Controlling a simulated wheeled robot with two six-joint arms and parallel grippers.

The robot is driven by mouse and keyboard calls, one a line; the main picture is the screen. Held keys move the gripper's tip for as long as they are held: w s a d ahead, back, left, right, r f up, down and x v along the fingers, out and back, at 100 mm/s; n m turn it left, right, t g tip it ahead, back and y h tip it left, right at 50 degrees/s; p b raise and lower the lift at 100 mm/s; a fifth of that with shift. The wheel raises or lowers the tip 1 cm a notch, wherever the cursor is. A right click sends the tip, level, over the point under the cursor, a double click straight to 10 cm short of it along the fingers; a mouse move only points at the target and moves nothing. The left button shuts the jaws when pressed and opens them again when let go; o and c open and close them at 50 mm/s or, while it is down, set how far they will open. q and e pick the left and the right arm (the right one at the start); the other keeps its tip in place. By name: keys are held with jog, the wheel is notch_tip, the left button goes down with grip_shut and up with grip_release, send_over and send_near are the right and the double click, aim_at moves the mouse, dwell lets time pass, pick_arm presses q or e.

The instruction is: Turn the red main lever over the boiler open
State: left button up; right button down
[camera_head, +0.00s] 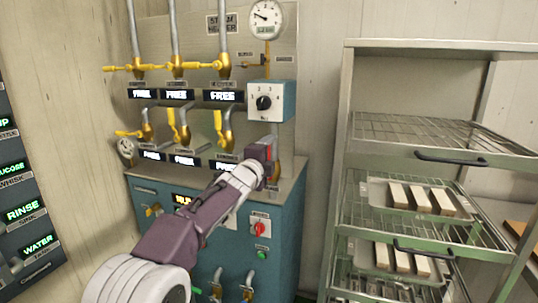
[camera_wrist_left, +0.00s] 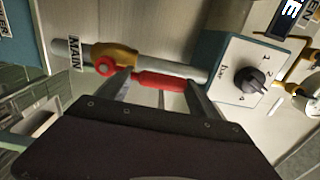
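The red main lever (camera_wrist_left: 160,80) sits on a brass valve body (camera_wrist_left: 122,57) on a grey pipe, beside a label reading MAIN (camera_wrist_left: 75,55). In the left wrist view the lever extends from its round red hub roughly along the pipe. My left gripper (camera_wrist_left: 158,92) is open, its two fingers spread with the red grip between them; contact cannot be told. In the head view my left gripper (camera_head: 266,160) is at the right end of the boiler panel, in front of the valve, mostly hiding it. My right gripper is in neither view.
A box with a black dial (camera_head: 264,103) is just above the gripper, under a pressure gauge (camera_head: 266,19). Yellow-handled valves (camera_head: 176,67) line the panel to the left. A wire rack (camera_head: 400,190) with trays of bars stands at the right.

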pick_arm(q)
jog(key=b+v, duration=0.2)
jog(key=v, duration=0.7)
jog(key=shift+b, duration=0.4)
